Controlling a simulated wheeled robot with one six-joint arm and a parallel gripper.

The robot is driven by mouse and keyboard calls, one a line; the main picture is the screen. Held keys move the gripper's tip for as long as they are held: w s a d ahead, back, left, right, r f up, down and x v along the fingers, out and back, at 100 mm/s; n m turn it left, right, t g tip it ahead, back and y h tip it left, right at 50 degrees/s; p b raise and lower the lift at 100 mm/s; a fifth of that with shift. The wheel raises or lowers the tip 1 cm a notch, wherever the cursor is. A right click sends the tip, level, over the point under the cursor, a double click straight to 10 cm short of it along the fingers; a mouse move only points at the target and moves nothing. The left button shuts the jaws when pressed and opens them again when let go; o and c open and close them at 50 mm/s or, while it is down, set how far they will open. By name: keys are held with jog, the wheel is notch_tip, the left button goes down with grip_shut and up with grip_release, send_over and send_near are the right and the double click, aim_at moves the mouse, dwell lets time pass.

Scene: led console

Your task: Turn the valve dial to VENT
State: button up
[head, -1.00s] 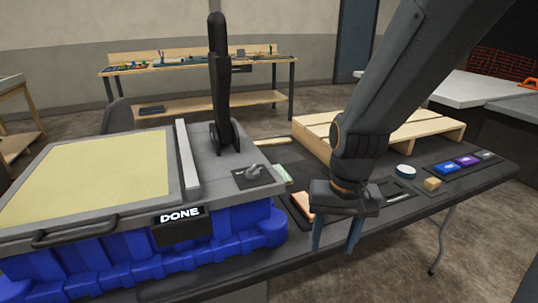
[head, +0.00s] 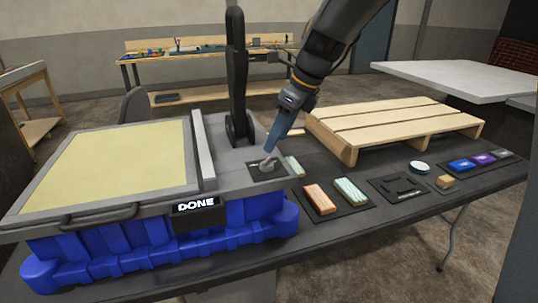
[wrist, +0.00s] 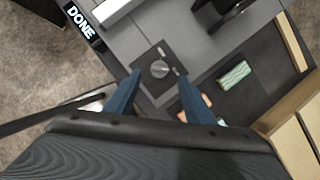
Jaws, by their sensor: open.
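The valve dial (head: 268,163) is a small grey knob on a dark square plate, on the console's top right of the yellow panel. In the wrist view the dial (wrist: 159,69) shows from above, between and beyond my fingertips. The marks on its plate are too small to read. My gripper (head: 272,145) is just above the dial in the head view, pointing down. In the wrist view my gripper (wrist: 158,82) has its two blue fingers apart with nothing between them. I cannot tell whether a finger touches the dial.
The console's display (head: 196,204) reads DONE. A black upright lever (head: 237,80) stands behind the dial. Orange (head: 320,198) and green (head: 350,191) striped blocks lie to the right, with a wooden pallet (head: 390,125) behind them. A small wooden block (head: 445,182) sits farther right.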

aim_at(267, 160)
jog(key=x, duration=0.7)
jog(key=shift+f, duration=0.1)
jog(key=c, duration=1)
